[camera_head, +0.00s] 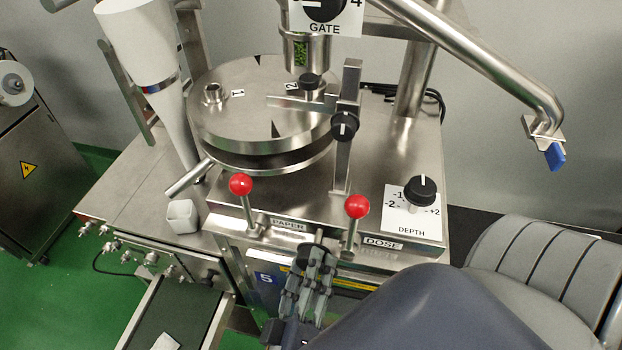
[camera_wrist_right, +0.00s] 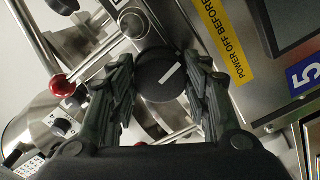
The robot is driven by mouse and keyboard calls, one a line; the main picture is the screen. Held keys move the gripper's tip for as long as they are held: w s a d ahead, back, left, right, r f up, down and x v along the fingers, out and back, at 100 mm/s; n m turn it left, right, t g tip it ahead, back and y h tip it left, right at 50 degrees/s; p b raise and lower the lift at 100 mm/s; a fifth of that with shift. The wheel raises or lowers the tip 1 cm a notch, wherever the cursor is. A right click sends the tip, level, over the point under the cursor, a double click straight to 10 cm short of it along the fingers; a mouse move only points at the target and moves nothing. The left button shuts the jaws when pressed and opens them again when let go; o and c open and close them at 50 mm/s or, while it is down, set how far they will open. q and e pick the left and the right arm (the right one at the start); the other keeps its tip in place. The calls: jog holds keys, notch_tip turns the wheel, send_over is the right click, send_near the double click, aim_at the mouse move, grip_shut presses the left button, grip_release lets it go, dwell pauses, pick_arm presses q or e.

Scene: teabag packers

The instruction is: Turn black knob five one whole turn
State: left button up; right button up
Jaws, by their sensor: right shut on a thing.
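Black knob five (camera_wrist_right: 152,80) shows in the right wrist view as a round black knob with a white line slanting to the upper right. My right gripper (camera_wrist_right: 160,66) has its two fingers on either side of the knob and is shut on it. My left gripper is not in view.
Two red-balled levers, PAPER (camera_head: 241,184) and DOSE (camera_head: 356,206), stand close above the gripper. The DEPTH knob (camera_head: 421,190) is to the right on the machine top. A yellow warning strip (camera_wrist_right: 225,40) lies close beside the fingers. A conveyor (camera_head: 185,312) runs at lower left.

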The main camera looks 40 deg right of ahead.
jog(key=shift+f+m+b, duration=0.15)
jog(key=shift+m+b, duration=0.8)
jog(key=shift+m, duration=0.35)
jog(key=o, duration=1.1)
jog(key=shift+c, duration=0.2)
